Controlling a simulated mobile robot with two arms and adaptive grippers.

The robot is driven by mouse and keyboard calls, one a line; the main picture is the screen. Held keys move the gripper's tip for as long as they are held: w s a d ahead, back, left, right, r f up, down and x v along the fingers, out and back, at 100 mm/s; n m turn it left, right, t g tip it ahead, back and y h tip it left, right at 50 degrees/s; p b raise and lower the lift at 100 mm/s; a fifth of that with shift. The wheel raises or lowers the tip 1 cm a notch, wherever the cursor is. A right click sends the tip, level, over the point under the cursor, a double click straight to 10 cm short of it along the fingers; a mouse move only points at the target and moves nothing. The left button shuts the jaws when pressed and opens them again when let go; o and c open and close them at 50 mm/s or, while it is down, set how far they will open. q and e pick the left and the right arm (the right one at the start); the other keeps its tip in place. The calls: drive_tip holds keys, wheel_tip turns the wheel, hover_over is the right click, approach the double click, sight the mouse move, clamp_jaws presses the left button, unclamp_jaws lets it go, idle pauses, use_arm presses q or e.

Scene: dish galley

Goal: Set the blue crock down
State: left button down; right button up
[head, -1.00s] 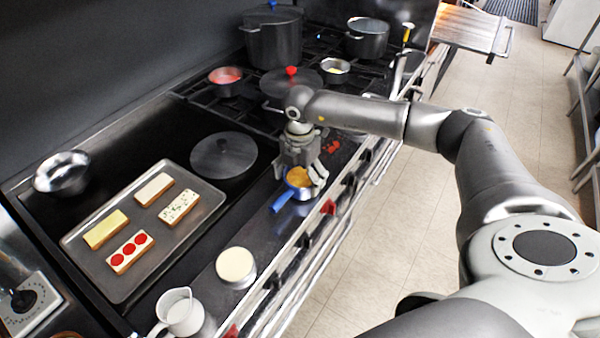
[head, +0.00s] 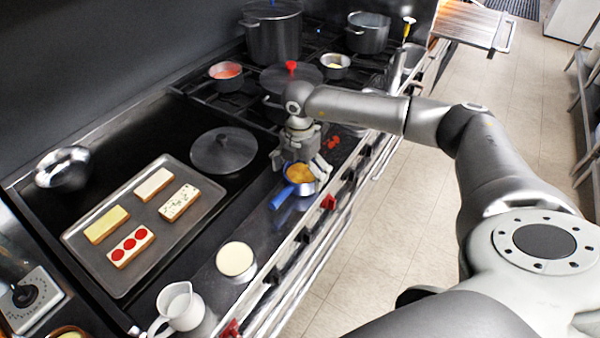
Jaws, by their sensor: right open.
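The blue crock (head: 283,197) stands upright on the dark counter strip at the front edge of the range. It has orange-yellow contents, and its blue handle points toward the lower left. My right gripper (head: 299,167) is above and behind it, with its fingers spread apart on either side of the crock's rim. The gripper is open, and part of the crock's far rim is hidden by it. My left gripper is not in view.
A tray (head: 142,272) with several decorated bars lies to the left. A round pale-topped tin (head: 235,260) and a white pitcher (head: 180,308) stand nearer on the strip. Pots, including a large stockpot (head: 272,35), stand behind. A dark lid (head: 223,150) lies left of the gripper.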

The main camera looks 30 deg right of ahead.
sight(300, 176)
wheel_tip(300, 176, up, 12)
drive_tip(key=b, duration=0.3)
